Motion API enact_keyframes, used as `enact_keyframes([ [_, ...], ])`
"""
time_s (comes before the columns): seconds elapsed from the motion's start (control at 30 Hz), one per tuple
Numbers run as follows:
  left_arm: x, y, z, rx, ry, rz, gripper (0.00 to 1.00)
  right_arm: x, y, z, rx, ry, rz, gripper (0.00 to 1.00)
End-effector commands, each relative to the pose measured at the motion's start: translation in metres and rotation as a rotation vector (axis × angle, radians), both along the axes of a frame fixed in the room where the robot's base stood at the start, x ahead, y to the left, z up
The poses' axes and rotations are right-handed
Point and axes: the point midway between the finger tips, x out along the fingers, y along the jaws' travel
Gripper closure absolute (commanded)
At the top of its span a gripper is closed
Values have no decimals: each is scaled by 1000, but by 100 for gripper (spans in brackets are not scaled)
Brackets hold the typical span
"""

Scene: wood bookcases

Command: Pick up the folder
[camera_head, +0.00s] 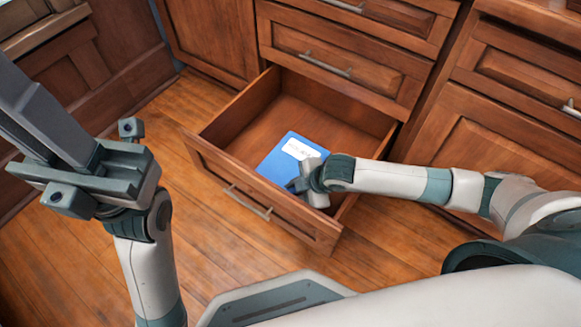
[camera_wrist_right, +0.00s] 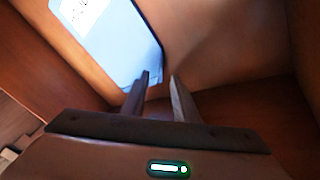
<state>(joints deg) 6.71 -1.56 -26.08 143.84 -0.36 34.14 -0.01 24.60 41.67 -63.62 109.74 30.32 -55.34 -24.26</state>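A blue folder (camera_head: 270,165) with a white label lies in the open drawer. It also shows in the right wrist view (camera_wrist_right: 127,42), at the upper left beyond the fingertips. My right gripper (camera_head: 294,186) is over the folder's near right part in the head view and hides some of it. In the right wrist view my right gripper (camera_wrist_right: 160,78) has a narrow empty gap between its fingers. The left fingertip overlaps the folder's lower corner in the picture; contact cannot be told. My left gripper (camera_head: 30,105) is raised at the left, away from the drawer, with its fingers together and empty.
The open wooden drawer (camera_head: 222,172) has side walls and a front panel with a metal handle (camera_head: 247,202). Closed drawers and cabinet doors stand behind and at the right. Wood floor (camera_head: 215,255) is clear at the left and in front of the drawer.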

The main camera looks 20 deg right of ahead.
Motion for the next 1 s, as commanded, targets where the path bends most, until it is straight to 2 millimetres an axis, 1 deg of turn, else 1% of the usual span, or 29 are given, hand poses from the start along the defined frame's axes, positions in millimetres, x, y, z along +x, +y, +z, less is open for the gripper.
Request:
enact_keyframes([
  [0.03,0,-2,-1,0,-6,-6,84,2,1,-5,0,-1,0,73],
  [0.1,-1,-3,1,-1,-11,-10,84,3,3,-7,0,-1,1,73],
  [0.6,-1,-4,2,-1,-13,-12,84,3,3,-7,0,-1,1,73],
  [0.63,-1,-4,2,-1,-13,-11,84,3,3,-7,0,-1,1,75],
  [0.73,-1,-4,2,-1,-13,-11,84,3,3,-7,0,0,1,99],
  [1.0,-1,-4,2,-1,-13,-11,84,3,3,-7,0,-1,1,100],
])
